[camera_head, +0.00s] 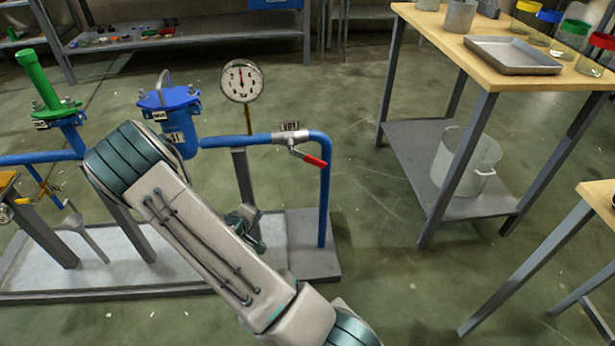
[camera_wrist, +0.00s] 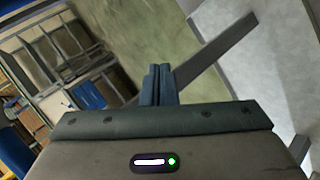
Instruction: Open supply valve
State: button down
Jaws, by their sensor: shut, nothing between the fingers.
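A valve with a red lever handle (camera_head: 313,159) sits on the blue pipe (camera_head: 325,195) right of the gauge, under a small tag that seems to read V01 (camera_head: 290,126). The lever slants down to the right, at an angle to the horizontal pipe. Which valve is the supply valve is not marked in a readable way. My gripper (camera_head: 250,222) is partly hidden behind my arm, below and left of the red lever and apart from it. In the wrist view my gripper's fingers (camera_wrist: 157,85) are together with nothing between them.
A pressure gauge (camera_head: 241,81) stands above the pipe. A blue-lidded vessel (camera_head: 176,112) and a green-topped fitting (camera_head: 40,85) stand left. A grey base tray (camera_head: 312,262) lies below. A wooden-topped table (camera_head: 455,45) with jars stands right; open floor lies between.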

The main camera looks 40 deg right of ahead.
jog(key=s+d+f+n+h, duration=0.2)
jog(key=d+h, duration=0.2)
jog(key=n+t+h+b, duration=0.2)
jog(key=n+t+h, duration=0.4)
jog(key=n+h, duration=0.35)
send_near(308, 159)
jog(key=w+d+f, duration=0.3)
jog(key=w+d, duration=0.1)
jog(key=shift+s+d+r+b, duration=0.1)
jog(key=shift+s+d+r, duration=0.1)
jog(key=shift+d+r, duration=0.35)
jog(key=shift+s+d+r+b, duration=0.1)
jog(key=shift+s+d+r, duration=0.15)
jog(key=shift+r, duration=0.5)
jog(key=shift+s+d+r+b, duration=0.15)
jog(key=shift+d+r, duration=0.2)
jog(key=shift+r, duration=0.3)
jog(key=shift+a+n+t+y, duration=0.1)
jog(key=shift+n+t+y, duration=0.15)
jog(key=shift+t, duration=0.15)
